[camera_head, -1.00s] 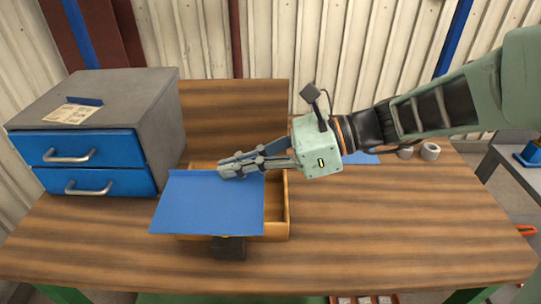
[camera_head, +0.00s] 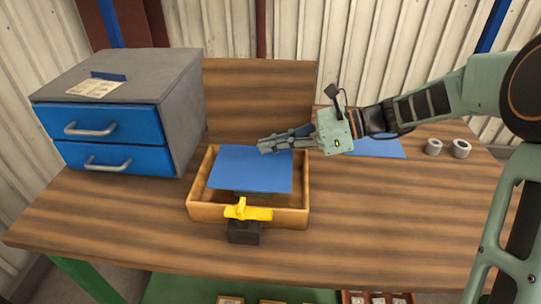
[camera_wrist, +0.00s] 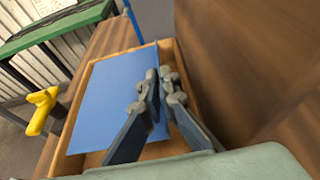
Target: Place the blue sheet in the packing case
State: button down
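The blue sheet (camera_head: 250,172) lies within the outline of the open wooden packing case (camera_head: 196,211), close above its floor. It also shows in the wrist view (camera_wrist: 112,95). A strip of the case's inside shows along its left and front. My gripper (camera_head: 264,147) is at the back right part of the sheet, over the case. In the wrist view my gripper's fingertips (camera_wrist: 158,73) are close together with the sheet's edge between them. Whether the sheet rests on the case floor is hard to tell.
A grey cabinet with blue drawers (camera_head: 105,128) stands at the left. Another blue sheet (camera_head: 376,148) lies on the table right of the case, with two grey rings (camera_head: 460,148) beyond. The table front right is clear.

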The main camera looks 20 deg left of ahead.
aim_at(271, 158)
jog(key=shift+f+b, duration=0.3)
jog(key=shift+f, duration=1.15)
jog(key=shift+f, duration=0.1)
jog(key=shift+f, duration=0.5)
jog(key=c, duration=2.4)
grip_release()
jog(key=shift+r, duration=0.55)
jog(key=p+v, duration=0.2)
jog(key=v, duration=1)
jog(key=shift+r+p, duration=0.1)
jog(key=shift+p, duration=0.2)
